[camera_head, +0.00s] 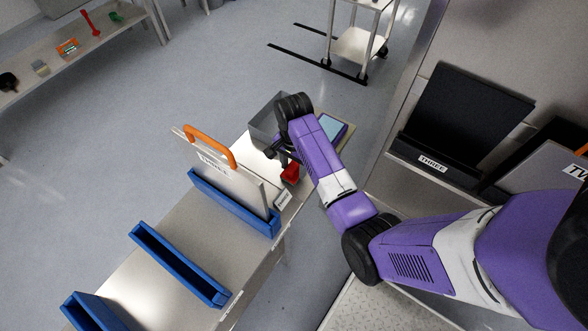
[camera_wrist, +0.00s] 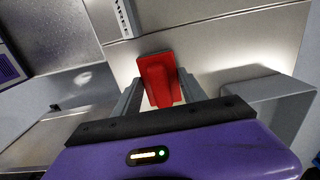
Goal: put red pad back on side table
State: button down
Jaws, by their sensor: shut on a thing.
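The red pad (camera_wrist: 158,80) is held between the two fingers of my gripper (camera_wrist: 160,92) in the wrist view. In the head view the red pad (camera_head: 291,172) shows beside my purple forearm, over the far end of the steel side table (camera_head: 185,235). My gripper (camera_head: 284,160) is partly hidden by my arm there. It is shut on the pad. I cannot tell whether the pad touches the table top.
A grey bin (camera_head: 264,122) stands at the table's far end, close to my gripper. Empty blue holders (camera_head: 178,264) stand nearer. A black panel (camera_head: 465,110) stands right.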

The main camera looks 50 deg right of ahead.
aim_at(293, 166)
jog(key=shift+f, duration=0.2)
jog(key=c, duration=0.6)
grip_release()
jog(key=shift+c, duration=0.2)
notch_tip(293, 166, up, 12)
jog(key=p, duration=0.2)
